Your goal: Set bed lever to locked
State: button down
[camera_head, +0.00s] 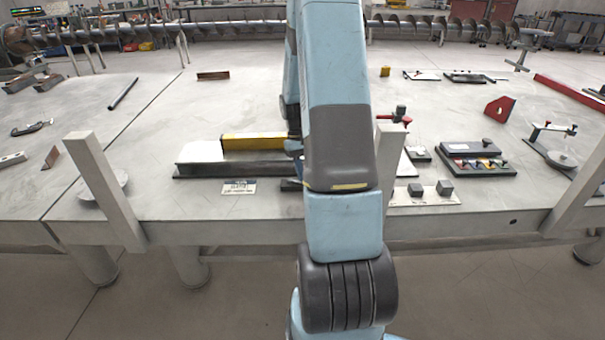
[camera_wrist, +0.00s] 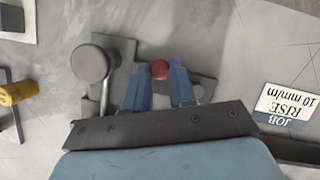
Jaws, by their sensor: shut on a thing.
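A red ball knob (camera_wrist: 160,69), which looks like the end of the bed lever, shows in the wrist view. My gripper (camera_wrist: 160,80) has its two blue fingers on either side of the knob and is shut on it. The lever's shaft is hidden, so its angle and setting cannot be told. A dark grey plate (camera_wrist: 125,52) lies beneath and beside the fingers. A round grey knob (camera_wrist: 90,62) on a short metal stem stands just left of the fingers. In the head view my arm hides the gripper and the lever.
A white "JOB RISE 10 mm/m" card (camera_wrist: 288,105) lies at right in the wrist view; it shows in the head view (camera_head: 238,187) before a dark rail (camera_head: 235,170) and yellow bar (camera_head: 253,142). A yellow cylinder (camera_wrist: 18,92) is at left. Upright posts (camera_head: 105,190) flank the table.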

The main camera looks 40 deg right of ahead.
jog(key=shift+w+a, duration=0.1)
jog(key=shift+w, duration=0.1)
dwell(0.4)
jog(key=c, duration=1.3)
grip_release()
jog(key=o, duration=0.4)
jog(key=shift+s, duration=0.1)
jog(key=shift+c, duration=0.2)
jog(key=shift+r, duration=0.1)
jog(key=v, duration=1.3)
jog(key=shift+w+r, duration=0.2)
jog(key=shift+w, duration=0.05)
